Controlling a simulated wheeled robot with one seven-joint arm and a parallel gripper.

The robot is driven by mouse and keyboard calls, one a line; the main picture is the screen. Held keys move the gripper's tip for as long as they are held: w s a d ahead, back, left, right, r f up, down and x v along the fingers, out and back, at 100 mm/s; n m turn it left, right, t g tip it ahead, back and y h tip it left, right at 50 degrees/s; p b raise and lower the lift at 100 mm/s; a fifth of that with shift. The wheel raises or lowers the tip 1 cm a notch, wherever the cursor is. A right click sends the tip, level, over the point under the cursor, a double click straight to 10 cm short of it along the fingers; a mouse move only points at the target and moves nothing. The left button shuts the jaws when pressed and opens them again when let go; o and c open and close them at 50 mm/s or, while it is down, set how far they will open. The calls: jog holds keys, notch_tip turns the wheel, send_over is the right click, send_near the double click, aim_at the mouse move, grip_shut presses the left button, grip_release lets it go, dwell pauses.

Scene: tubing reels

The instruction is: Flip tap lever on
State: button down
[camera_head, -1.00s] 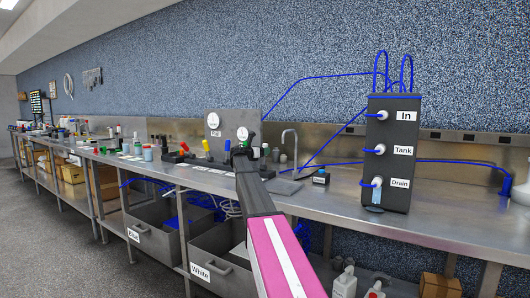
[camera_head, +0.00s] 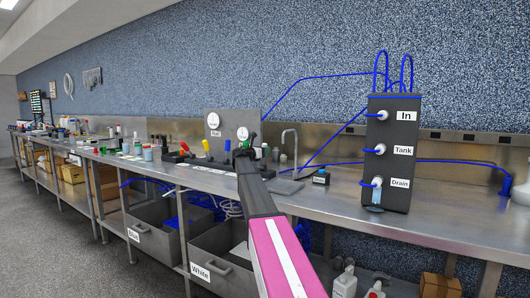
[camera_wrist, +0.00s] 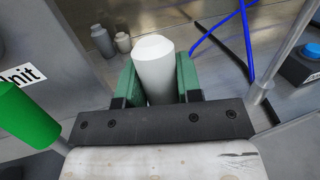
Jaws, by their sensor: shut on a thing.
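My gripper (camera_head: 246,146) is at the lever row in front of the gauge panel, with its green fingers at a white tapered handle. In the wrist view, my gripper (camera_wrist: 160,85) is shut on this white lever handle (camera_wrist: 154,62), which stands up between the two fingers. A green lever handle (camera_wrist: 25,115) is close at the left. In the head view, a yellow lever (camera_head: 206,146) and a red lever (camera_head: 184,147) stand further left. The white lever's base and pivot are hidden behind my gripper.
The grey panel with two round gauges (camera_head: 213,120) stands behind the levers. A sink spout (camera_head: 291,146) and a small blue-topped box (camera_head: 321,177) are to the right. The black tank unit (camera_head: 392,153) stands further right. Small grey bottles (camera_wrist: 102,40) stand behind the handle.

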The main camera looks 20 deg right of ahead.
jog(key=shift+s+a+f+m+t+h, duration=0.15)
jog(key=shift+s+a+m+h, duration=0.15)
jog(key=shift+s+a+h, duration=0.35)
jog(key=shift+s+a+m+t+h, duration=0.25)
jog(key=shift+a+h, duration=0.25)
jog(key=shift+h, duration=0.4)
jog(key=shift+s+a+f+m+t+h, duration=0.1)
jog(key=shift+s+a+m+h, duration=0.3)
jog(key=shift+a+h, duration=0.25)
jog(key=shift+d, duration=0.1)
jog(key=c, duration=0.8)
grip_release()
jog(key=s+a, duration=0.1)
jog(key=a, duration=0.3)
jog(key=s+a+f, duration=0.1)
jog(key=s+a, duration=0.1)
jog(key=a, duration=0.3)
jog(key=s+a, duration=0.2)
jog(key=a, duration=0.2)
jog(key=shift+s+a+f, duration=0.15)
jog(key=shift+a, duration=0.2)
